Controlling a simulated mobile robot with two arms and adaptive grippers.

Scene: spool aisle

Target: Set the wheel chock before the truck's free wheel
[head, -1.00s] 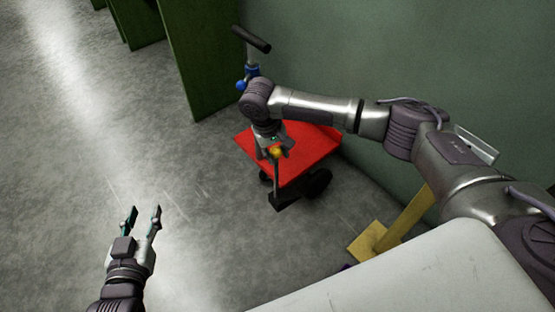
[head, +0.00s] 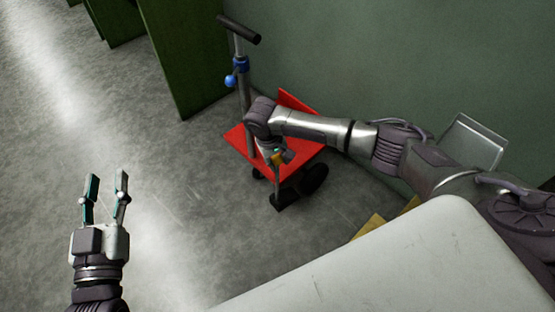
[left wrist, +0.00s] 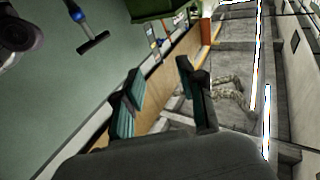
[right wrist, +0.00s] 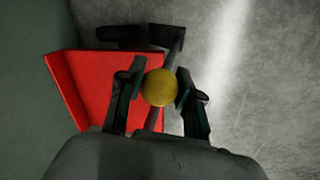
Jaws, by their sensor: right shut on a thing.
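The truck (head: 312,150) is a red platform hand truck with an upright pole and black handle. Its dark wheel (head: 313,180) shows at the near right side. The black wheel chock (head: 285,202), on a thin rod with a yellow knob (right wrist: 160,88), is just in front of that wheel. I cannot tell whether it touches the wheel or floor. My right gripper (head: 279,156) is shut on the yellow knob, beside the platform. In the right wrist view, the chock (right wrist: 167,37) lies beyond the knob, beside the wheel (right wrist: 118,33). My left gripper (head: 106,184) is open and empty over the floor.
A green wall (head: 360,70) runs behind the truck. Green upright panels (head: 180,55) stand at the upper left. A yellow piece (head: 370,226) shows beyond my white body. The grey floor (head: 170,160) on the left is clear.

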